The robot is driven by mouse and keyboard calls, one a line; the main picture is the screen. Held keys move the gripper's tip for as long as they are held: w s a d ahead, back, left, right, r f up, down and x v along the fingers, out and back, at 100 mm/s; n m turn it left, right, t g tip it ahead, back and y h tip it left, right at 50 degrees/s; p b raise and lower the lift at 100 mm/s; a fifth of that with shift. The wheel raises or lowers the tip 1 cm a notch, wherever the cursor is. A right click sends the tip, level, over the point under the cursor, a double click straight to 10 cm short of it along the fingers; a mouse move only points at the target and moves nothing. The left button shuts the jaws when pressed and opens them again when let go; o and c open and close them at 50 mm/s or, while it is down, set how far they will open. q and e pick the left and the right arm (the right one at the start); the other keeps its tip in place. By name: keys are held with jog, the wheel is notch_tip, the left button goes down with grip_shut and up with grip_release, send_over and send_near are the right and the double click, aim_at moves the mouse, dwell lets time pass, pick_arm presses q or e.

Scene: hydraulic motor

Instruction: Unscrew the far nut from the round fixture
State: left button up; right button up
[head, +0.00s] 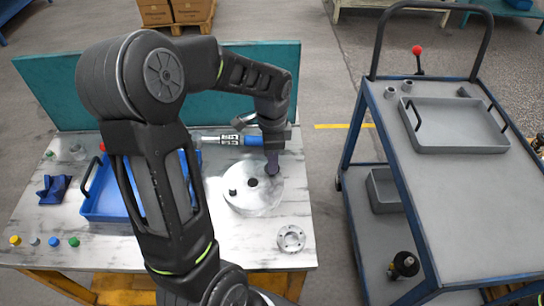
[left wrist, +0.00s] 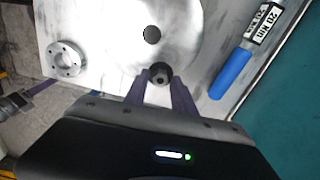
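The round fixture (head: 262,200) is a pale metal disc on the white table, with a dark hole in its middle. It also fills the top middle of the left wrist view (left wrist: 115,40). My left gripper (head: 272,168) points down at the far side of the fixture. In the left wrist view, the far nut (left wrist: 161,72) is dark and round, and sits between the purple fingertips of my left gripper (left wrist: 160,80). Both tips appear to touch its sides. In the head view the gripper largely hides this nut. A dark peg or nut (head: 233,192) shows on the fixture's near left. My right gripper is not in view.
A torque tool with a blue handle (left wrist: 232,84) lies behind the fixture. A metal flange ring (head: 291,238) lies at the table's right front. A blue tray (head: 98,206) is left, partly behind my arm. A cart with a grey tray (head: 455,150) stands right.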

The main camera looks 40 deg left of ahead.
pick_arm(q)
jog(key=shift+c, duration=0.3)
grip_shut()
dwell(0.4)
jog(key=n, duration=0.4)
jog(key=shift+n, duration=0.9)
jog(key=n, duration=0.4)
jog(key=shift+r+n+b, duration=0.1)
jog(key=shift+n+b, duration=0.2)
jog(key=shift+b, duration=0.1)
